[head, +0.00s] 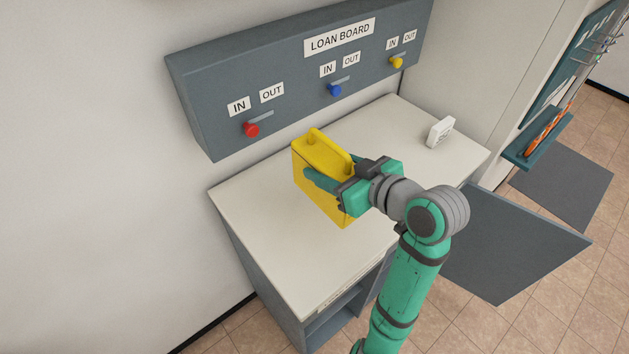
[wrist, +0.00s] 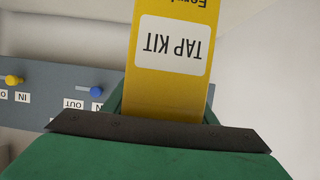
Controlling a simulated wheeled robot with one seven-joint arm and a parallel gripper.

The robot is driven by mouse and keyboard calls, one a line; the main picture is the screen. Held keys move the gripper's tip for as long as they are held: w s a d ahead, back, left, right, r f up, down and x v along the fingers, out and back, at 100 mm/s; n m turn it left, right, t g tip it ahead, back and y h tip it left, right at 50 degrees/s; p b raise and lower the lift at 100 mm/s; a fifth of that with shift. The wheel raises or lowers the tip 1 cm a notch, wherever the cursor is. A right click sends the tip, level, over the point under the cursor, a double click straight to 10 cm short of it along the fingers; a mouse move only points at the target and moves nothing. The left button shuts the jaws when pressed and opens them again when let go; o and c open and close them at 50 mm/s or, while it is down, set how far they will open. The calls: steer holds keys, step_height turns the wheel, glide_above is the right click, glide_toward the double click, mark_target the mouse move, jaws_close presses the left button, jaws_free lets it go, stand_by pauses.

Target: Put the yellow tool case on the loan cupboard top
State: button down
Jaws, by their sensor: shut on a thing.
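The yellow tool case (head: 314,158) is upright over the middle of the pale loan cupboard top (head: 268,254). I cannot tell whether its base touches the top or hangs just above it. My gripper (head: 334,178) is shut on the case, with its fingers on either side of it. In the wrist view the case (wrist: 171,95) rises from between the fingers and its "TAP KIT" label shows upside down. The far side of the case is hidden in the head view.
The loan board (head: 300,75) hangs on the wall behind, with red (head: 251,130), blue (head: 335,90) and yellow (head: 397,62) knobs on its sliders. A small white block (head: 439,132) stands at the top's right. The top's left front is clear.

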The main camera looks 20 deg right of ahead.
steer(key=w+f, duration=0.1)
steer(key=w+a+f, duration=0.1)
steer(key=f, duration=0.1)
steer(key=w+a+f, duration=0.1)
steer(key=shift+f, duration=0.35)
steer(key=shift+w+f, duration=0.1)
steer(key=shift+f, duration=1.4)
steer(key=shift+f, duration=0.15)
steer(key=c, duration=0.8)
jaws_free()
steer(key=shift+o, duration=0.2)
steer(key=shift+s+r, duration=0.2)
steer(key=v, duration=1)
steer(key=shift+d, duration=0.1)
steer(key=shift+v, duration=0.75)
